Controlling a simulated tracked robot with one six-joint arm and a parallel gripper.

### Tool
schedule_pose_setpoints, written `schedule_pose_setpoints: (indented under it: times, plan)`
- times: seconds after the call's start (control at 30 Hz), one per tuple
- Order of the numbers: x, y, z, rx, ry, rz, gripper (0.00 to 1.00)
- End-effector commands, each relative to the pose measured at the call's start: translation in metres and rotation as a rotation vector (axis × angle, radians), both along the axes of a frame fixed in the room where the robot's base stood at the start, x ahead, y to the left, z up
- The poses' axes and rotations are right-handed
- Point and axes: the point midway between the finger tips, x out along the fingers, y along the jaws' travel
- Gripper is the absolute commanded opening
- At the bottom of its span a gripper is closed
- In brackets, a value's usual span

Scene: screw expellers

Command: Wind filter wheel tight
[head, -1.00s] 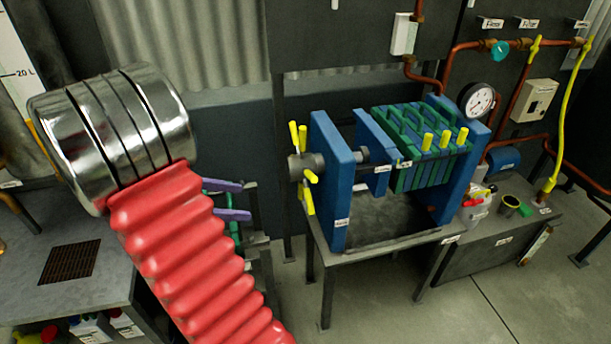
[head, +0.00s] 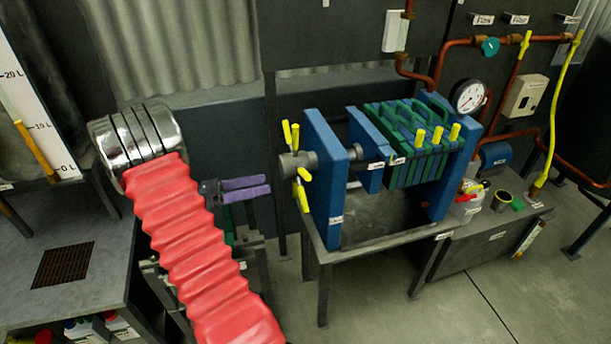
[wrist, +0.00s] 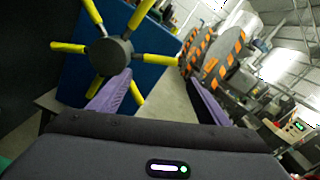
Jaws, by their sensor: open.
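The filter wheel (head: 298,165) is a grey hub with several yellow handles on the left end of the blue filter press (head: 331,185). In the wrist view the wheel's hub (wrist: 108,57) is at the upper left, its yellow spokes spread against the blue end plate (wrist: 150,75). My gripper (head: 268,186) has purple fingers and points right, left of the wheel and a little below the hub. In the wrist view my gripper (wrist: 163,85) is open with nothing between its fingers; the left finger overlaps the wheel's lower part. I cannot tell whether it touches.
Green plates (head: 410,140) sit in the press's right half. The press stands on a grey table (head: 385,238). A gauge (head: 468,96) and copper pipes are at the right. A grey bench (head: 75,285) is at the left. Floor in front of the press is clear.

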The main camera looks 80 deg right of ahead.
Motion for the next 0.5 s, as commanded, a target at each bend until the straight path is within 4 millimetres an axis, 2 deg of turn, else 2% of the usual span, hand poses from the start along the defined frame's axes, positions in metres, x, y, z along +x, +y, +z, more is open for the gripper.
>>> schedule_pose_setpoints:
  times: [0.27, 0.5]
  plan:
    - [-0.014, -0.008, 0.000, 0.001, -0.001, -0.002, 0.70]
    - [-0.044, -0.026, 0.000, 0.000, -0.001, -0.003, 0.70]
